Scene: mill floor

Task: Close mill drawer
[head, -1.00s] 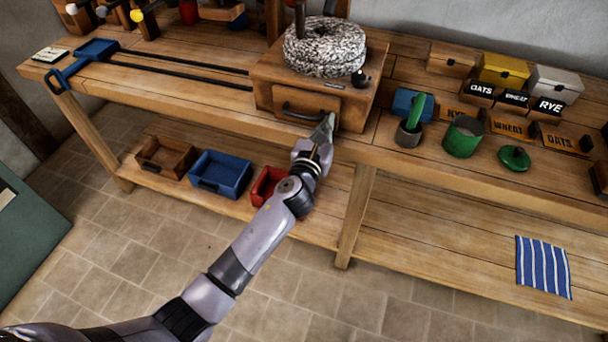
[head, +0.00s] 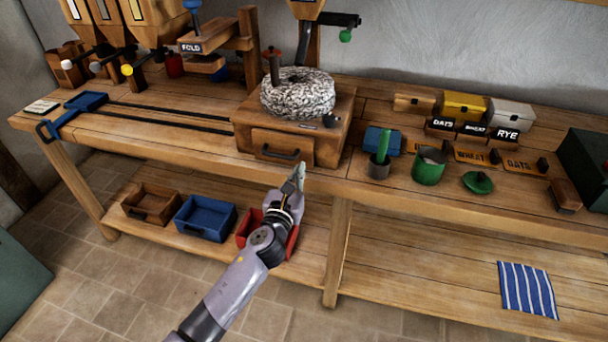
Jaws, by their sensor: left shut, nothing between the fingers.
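The mill (head: 342,112) is a wooden box with a speckled round millstone (head: 297,93) on top, standing on the workbench. Its drawer (head: 265,137) is in the front face and has a dark bar handle (head: 280,152). The drawer front looks flush or nearly flush with the box; a small gap cannot be ruled out. My left gripper (head: 298,172) is shut and empty, just below and in front of the drawer's right end, apparently apart from it. My right gripper is not in view.
Blue (head: 205,219) and red (head: 248,228) bins sit on the lower shelf. A striped cloth (head: 528,289) lies lower right.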

